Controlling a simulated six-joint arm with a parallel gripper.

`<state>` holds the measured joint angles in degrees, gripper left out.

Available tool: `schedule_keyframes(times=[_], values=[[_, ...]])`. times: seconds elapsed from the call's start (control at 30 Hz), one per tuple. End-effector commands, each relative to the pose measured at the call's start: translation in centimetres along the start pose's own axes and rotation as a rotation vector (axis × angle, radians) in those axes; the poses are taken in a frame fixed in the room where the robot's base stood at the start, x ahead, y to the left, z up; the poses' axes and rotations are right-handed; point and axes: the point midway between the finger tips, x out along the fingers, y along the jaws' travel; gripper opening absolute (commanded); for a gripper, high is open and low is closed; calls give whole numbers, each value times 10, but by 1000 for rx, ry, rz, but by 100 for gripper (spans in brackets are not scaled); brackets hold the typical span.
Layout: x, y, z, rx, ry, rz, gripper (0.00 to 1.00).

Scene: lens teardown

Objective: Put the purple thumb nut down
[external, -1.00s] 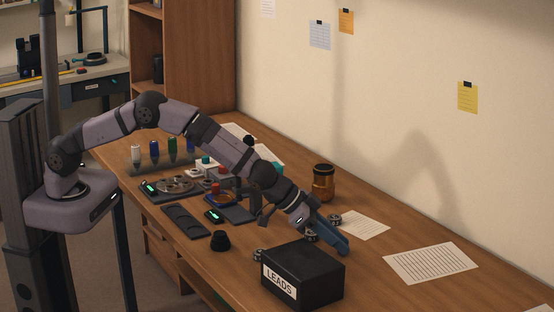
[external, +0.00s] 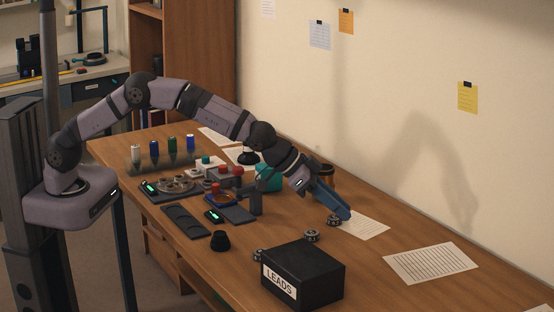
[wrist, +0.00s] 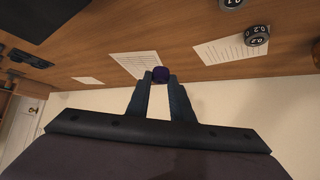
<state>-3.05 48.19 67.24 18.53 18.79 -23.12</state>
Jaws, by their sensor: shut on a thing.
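The purple thumb nut (wrist: 160,74) sits between the tips of my gripper (wrist: 161,79) in the wrist view. My gripper is shut on it, with a finger on each side. In the external view my gripper (external: 346,214) points down and to the right, near a dark marked ring and a sheet of paper. I cannot make out the nut in that view. I cannot tell exactly how high the fingertips are above the bench.
Dark rings (external: 312,235) marked with numbers lie near my gripper, and a black LEADS box (external: 318,272) stands in front. A brown jar (external: 328,170) stands behind my gripper. A paper sheet (external: 366,226) lies beside the fingertips. Bare wood (external: 410,230) shows between papers.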

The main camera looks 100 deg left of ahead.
Motion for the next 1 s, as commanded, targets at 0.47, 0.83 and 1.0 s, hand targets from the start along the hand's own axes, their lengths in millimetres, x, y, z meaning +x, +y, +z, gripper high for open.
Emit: schedule_keyframes(times=[0.47, 0.83, 1.0], values=[[-50, 18, 41, 46, -10, 75, 0], [-117, 24, 109, 91, -8, 131, 0], [-146, 21, 142, 107, -4, 141, 0]])
